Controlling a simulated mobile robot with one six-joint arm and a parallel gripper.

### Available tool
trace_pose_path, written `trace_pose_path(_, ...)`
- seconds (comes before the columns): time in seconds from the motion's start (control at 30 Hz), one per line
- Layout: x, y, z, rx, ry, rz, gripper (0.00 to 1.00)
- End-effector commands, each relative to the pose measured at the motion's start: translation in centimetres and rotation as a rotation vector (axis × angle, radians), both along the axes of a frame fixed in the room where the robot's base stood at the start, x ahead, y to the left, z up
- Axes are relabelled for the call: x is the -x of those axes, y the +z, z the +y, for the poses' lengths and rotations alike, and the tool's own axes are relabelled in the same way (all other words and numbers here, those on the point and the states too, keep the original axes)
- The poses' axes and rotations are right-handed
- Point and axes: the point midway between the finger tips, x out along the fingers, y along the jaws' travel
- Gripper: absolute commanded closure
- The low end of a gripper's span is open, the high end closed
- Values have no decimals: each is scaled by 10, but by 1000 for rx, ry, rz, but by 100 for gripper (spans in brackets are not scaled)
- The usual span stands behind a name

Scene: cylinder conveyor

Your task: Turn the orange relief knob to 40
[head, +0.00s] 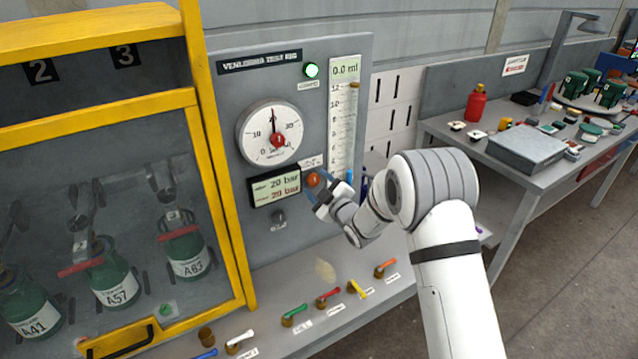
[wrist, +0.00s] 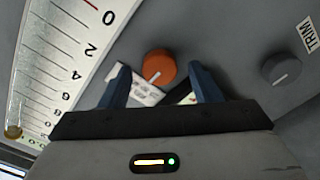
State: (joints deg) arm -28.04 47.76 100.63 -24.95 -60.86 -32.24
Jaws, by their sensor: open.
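The orange relief knob (head: 313,180) is on the grey test panel, right of the digital display (head: 275,188). The display reads 20 bar on both lines. In the wrist view the orange knob (wrist: 159,67) has a pale pointer line on its face and sits between and just beyond my fingertips. My gripper (head: 325,192) is open, close in front of the panel at the knob. In the wrist view its two dark blue fingers (wrist: 157,78) stand apart, one on each side of the knob, with no clear contact. A label is partly hidden behind the fingers.
A grey trim knob (wrist: 281,69) is to the right in the wrist view. A round gauge (head: 272,133) and a graduated tube (head: 343,120) are on the panel. Coloured valve levers (head: 328,297) line the bench below. A yellow-framed cabinet (head: 222,190) stands left.

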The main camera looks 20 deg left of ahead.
Motion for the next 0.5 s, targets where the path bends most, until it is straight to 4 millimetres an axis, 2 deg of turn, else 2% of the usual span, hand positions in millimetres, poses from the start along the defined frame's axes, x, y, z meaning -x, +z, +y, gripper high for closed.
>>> trace_pose_path(0.2,0,-1,0,1,-1,0,43)
trace_pose_path(0.5,-1,0,-1,0,-1,0,67)
